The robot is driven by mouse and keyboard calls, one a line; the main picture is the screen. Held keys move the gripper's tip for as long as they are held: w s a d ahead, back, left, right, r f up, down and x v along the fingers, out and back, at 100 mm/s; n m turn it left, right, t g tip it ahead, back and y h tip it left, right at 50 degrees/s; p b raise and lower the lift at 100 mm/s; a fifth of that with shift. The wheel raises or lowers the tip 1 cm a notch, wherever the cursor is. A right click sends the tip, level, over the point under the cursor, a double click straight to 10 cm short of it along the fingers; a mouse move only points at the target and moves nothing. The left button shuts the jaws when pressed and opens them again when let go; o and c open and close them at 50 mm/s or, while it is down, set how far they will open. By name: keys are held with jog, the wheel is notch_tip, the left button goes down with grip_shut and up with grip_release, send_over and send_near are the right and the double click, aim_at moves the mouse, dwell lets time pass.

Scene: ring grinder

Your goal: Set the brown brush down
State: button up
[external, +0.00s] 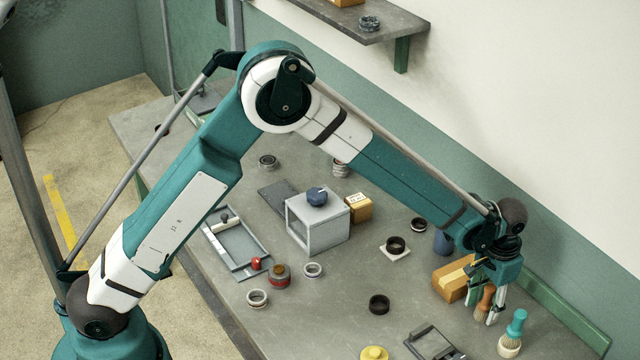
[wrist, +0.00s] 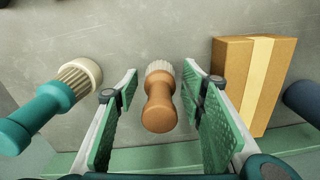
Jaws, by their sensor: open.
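The brown brush (wrist: 159,105) stands on the grey table between my gripper's two green-padded fingers in the wrist view, with a gap on each side. Its pale bristle end is against the tabletop and its brown handle points toward the camera. It also shows in the external view (external: 485,303) at the right end of the table, partly hidden by the fingers. My gripper (wrist: 158,90) is open around the brush, low over the table; it shows in the external view too (external: 487,300).
A teal brush (wrist: 45,108) stands left of my gripper in the wrist view. A cardboard box with a yellow stripe (wrist: 252,80) is close on the right, with a dark blue object (wrist: 303,100) beyond it. A green rail (external: 565,315) runs along the table's back edge.

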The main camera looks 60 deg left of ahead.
aim_at(482, 282)
notch_tip(482, 282, up, 11)
jog(key=shift+r, duration=0.1)
dwell(0.4)
dwell(0.3)
jog(key=shift+a, duration=0.1)
jog(key=shift+s+a+r, duration=0.2)
jog(key=shift+a+r, duration=0.1)
jog(key=shift+r, duration=0.15)
jog(key=s+a+r+n+t, duration=0.1)
jog(key=s+a+r+t, duration=0.2)
jog(key=s+a+r, duration=1.55)
jog(key=s+a+t, duration=0.1)
jog(key=s+a, duration=0.2)
jog(key=s, duration=0.5)
jog(key=s+a+f+t, duration=0.1)
jog(key=s+a, duration=0.3)
jog(key=s, duration=0.4)
jog(key=s+a+n+t, duration=0.1)
jog(key=s+a+t, duration=0.1)
jog(key=s, duration=0.6)
jog(key=shift+s+a+f, duration=0.15)
jog(key=shift+a+f, duration=0.15)
jog(key=shift+a, duration=0.55)
